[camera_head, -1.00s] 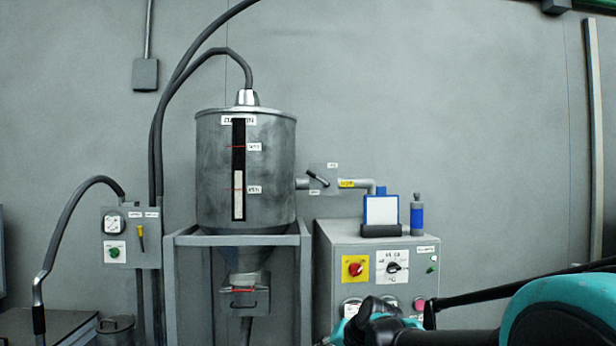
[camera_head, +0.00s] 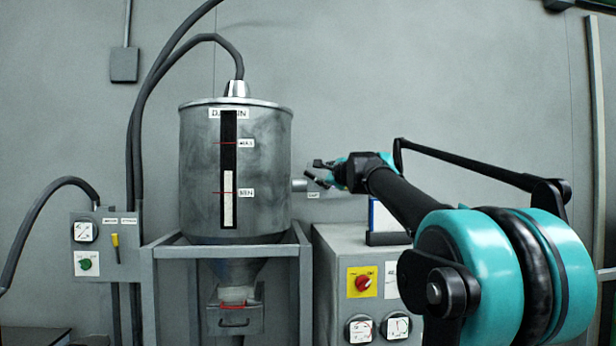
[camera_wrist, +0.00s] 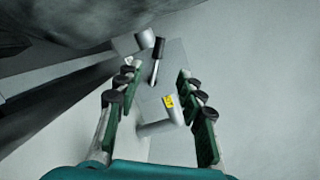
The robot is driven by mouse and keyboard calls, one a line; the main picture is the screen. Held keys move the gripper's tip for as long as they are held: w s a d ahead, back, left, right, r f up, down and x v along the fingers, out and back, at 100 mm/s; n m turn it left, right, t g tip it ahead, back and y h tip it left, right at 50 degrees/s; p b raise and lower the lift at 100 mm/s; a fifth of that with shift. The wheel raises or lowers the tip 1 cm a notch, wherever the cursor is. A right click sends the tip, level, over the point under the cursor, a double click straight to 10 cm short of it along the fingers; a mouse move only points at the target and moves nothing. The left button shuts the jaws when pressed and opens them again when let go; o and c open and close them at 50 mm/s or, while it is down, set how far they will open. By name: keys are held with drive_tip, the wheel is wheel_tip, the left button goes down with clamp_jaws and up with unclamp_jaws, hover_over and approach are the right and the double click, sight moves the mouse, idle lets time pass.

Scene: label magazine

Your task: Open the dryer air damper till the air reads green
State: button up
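The air damper is a flat grey plate on the pipe beside the hopper, with a black-handled lever (camera_wrist: 158,48) standing out from it in the wrist view. The pipe (camera_wrist: 160,129) with a yellow tag (camera_wrist: 168,101) runs below the lever there. My gripper (camera_wrist: 155,74) is open, its fingers on either side of the view, with the lever ahead between the fingertips and apart from them. In the head view my gripper (camera_head: 323,172) is at the damper and hides most of it. Two round gauges (camera_head: 360,329) (camera_head: 396,327) sit low on the dryer cabinet; their readings are too small to tell.
The steel hopper (camera_head: 265,170) stands in a grey frame just left of the damper. The dryer cabinet (camera_head: 333,265) with a red knob (camera_head: 363,283) is below my arm. A blue-edged panel (camera_head: 383,218) is partly behind my arm.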

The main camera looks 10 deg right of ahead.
sight(310, 175)
drive_tip(key=w+a, duration=0.1)
drive_tip(key=w, duration=0.4)
drive_tip(key=w+a, duration=0.1)
drive_tip(key=w, duration=0.4)
drive_tip(key=w+a, duration=0.1)
drive_tip(key=w, duration=0.4)
drive_tip(key=shift+w+a, duration=0.1)
drive_tip(key=shift+w, duration=0.2)
clamp_jaws()
